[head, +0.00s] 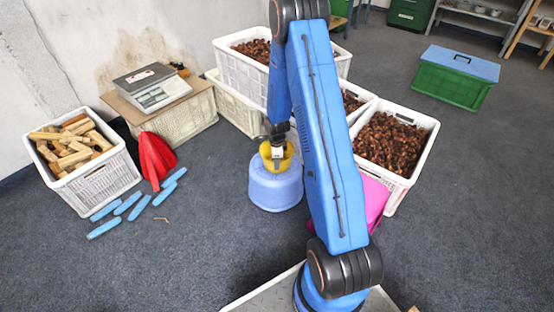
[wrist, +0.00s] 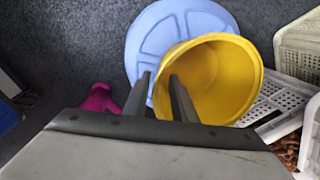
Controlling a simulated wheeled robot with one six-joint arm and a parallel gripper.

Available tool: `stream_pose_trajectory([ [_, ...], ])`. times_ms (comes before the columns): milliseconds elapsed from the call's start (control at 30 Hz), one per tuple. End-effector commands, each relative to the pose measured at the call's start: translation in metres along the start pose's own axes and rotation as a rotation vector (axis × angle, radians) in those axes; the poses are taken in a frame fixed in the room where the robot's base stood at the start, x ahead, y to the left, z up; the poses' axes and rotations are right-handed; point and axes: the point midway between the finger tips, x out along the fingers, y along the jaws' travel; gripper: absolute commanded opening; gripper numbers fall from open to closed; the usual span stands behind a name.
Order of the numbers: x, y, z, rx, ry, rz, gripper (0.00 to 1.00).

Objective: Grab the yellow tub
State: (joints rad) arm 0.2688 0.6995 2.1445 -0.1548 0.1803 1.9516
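The yellow tub (head: 268,161) sits on top of a round light-blue stool-like base (head: 274,190) in the head view. In the wrist view the yellow tub (wrist: 232,85) is tilted in the picture, its open mouth and empty inside showing. My gripper (wrist: 160,78) is open at the tub's left rim there. One finger is outside the wall and the other over the inside, with the rim between them. In the head view my gripper (head: 277,150) is down at the tub and partly hides it. Whether the fingers touch the wall, I cannot tell.
White crates of chestnuts (head: 421,119) stand behind and right of the blue base. A red funnel-like thing (head: 154,158), several blue pieces (head: 104,228) and a crate of wood (head: 99,180) lie left. A magenta thing (head: 375,198) is behind my arm. The floor front left is clear.

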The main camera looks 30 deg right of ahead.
Motion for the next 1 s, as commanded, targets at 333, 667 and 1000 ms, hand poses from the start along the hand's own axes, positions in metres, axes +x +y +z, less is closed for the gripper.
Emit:
stream_pose_trajectory([
  [333, 0.033, 0.002, -0.004, 0.0, 0.001, 0.004, 0.24],
  [667, 0.051, 0.0, -0.003, 0.0, 0.0, 0.001, 0.24],
  [1000, 0.051, 0.001, -0.003, 0.0, 0.0, 0.001, 0.0],
])
